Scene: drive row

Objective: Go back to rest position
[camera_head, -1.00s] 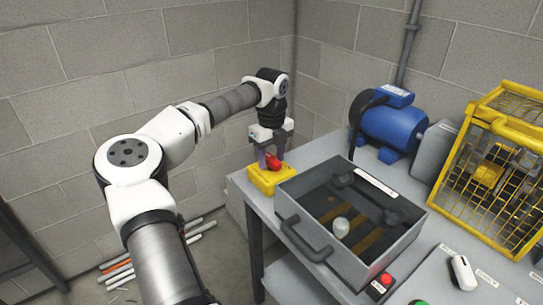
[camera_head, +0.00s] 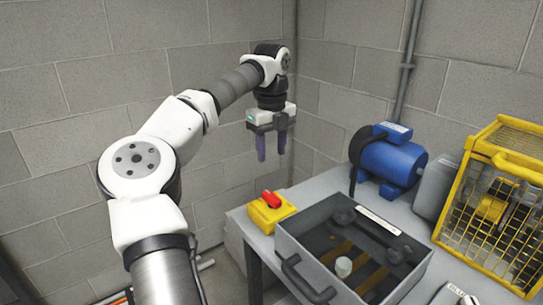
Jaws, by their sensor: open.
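My gripper (camera_head: 271,157) is open and empty. It hangs with its fingers pointing down, in the air above and clear of the yellow box with the red knob (camera_head: 270,209). My white and grey arm reaches from the bottom of the view up to the gripper. The yellow box sits at the left corner of the grey bench (camera_head: 240,222), beside the grey tray.
The grey tray (camera_head: 292,247) with handles holds a small white piece (camera_head: 343,267). A blue motor (camera_head: 393,160) stands behind it. A yellow cage (camera_head: 482,215) is at the right. A block wall and a pipe (camera_head: 405,70) close the back.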

